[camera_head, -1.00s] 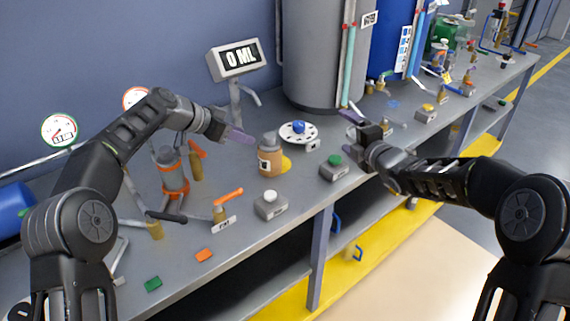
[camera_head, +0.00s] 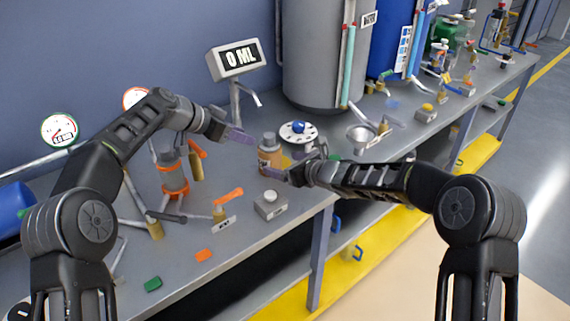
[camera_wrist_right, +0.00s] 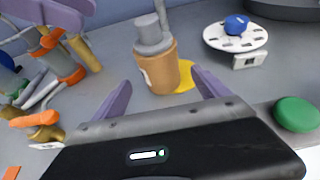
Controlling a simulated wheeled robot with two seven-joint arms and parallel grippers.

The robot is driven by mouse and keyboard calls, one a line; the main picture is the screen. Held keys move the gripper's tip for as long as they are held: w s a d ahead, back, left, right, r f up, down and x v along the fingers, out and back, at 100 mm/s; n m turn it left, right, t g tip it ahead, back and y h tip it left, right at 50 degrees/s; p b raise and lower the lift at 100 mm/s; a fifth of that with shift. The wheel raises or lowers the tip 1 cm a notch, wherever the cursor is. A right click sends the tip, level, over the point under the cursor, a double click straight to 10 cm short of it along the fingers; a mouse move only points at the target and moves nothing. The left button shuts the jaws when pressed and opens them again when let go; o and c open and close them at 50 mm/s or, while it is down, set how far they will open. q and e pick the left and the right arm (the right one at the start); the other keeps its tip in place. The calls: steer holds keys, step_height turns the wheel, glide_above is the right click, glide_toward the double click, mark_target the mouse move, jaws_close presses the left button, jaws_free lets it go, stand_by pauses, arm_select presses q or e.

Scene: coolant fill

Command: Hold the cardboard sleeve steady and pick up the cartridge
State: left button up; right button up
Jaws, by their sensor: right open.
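The cardboard sleeve (camera_head: 271,160) is a brown upright cylinder on the bench, with a pale label. The grey cartridge (camera_head: 269,140) stands upright in it, its top sticking out. In the right wrist view the sleeve (camera_wrist_right: 160,70) and cartridge (camera_wrist_right: 150,32) stand just beyond my right fingertips. My right gripper (camera_head: 283,170) is open, low at the sleeve's front right, with one finger to each side in its wrist view. I cannot tell whether it touches. My left gripper (camera_head: 238,136) hovers left of the cartridge, apart from it; its jaw opening is unclear.
A yellow disc (camera_wrist_right: 186,78) lies behind the sleeve. A white perforated round plate with a blue knob (camera_head: 298,129) stands behind right. An orange-banded cylinder (camera_head: 172,172) stands to the left.

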mark_target(270, 160)
steer(key=shift+x, duration=3.9)
steer(key=shift+c, duration=0.6)
